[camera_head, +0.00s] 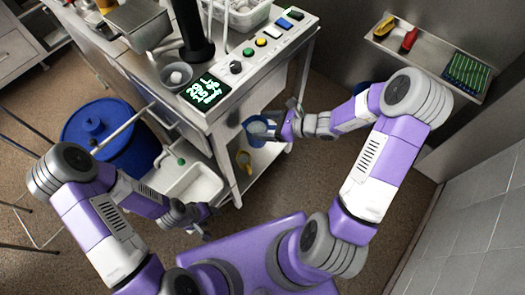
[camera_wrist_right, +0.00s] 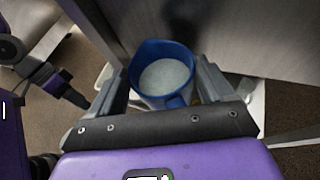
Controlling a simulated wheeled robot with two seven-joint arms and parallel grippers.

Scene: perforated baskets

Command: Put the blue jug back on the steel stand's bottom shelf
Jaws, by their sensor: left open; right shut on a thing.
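The blue jug (camera_head: 256,138) has pale, whitish contents and is in my right gripper (camera_head: 287,127), beside the steel stand (camera_head: 222,117). In the right wrist view the jug (camera_wrist_right: 160,46) sits upright between the two fingers of my right gripper (camera_wrist_right: 160,80), its open top facing the camera. The stand's bottom shelf (camera_head: 262,158) shows below the jug in the head view, and the stand's top hides part of it. I cannot tell whether the jug touches the shelf. My left gripper (camera_head: 198,224) is open and empty, low at the left of my base.
A yellow item (camera_head: 244,161) is on the bottom shelf near the jug. The stand's top carries a control panel (camera_head: 262,42), a small bowl (camera_head: 177,76) and a white basket (camera_head: 238,14). A blue barrel (camera_head: 110,135) and a white sink-like basin (camera_head: 190,183) stand at the left.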

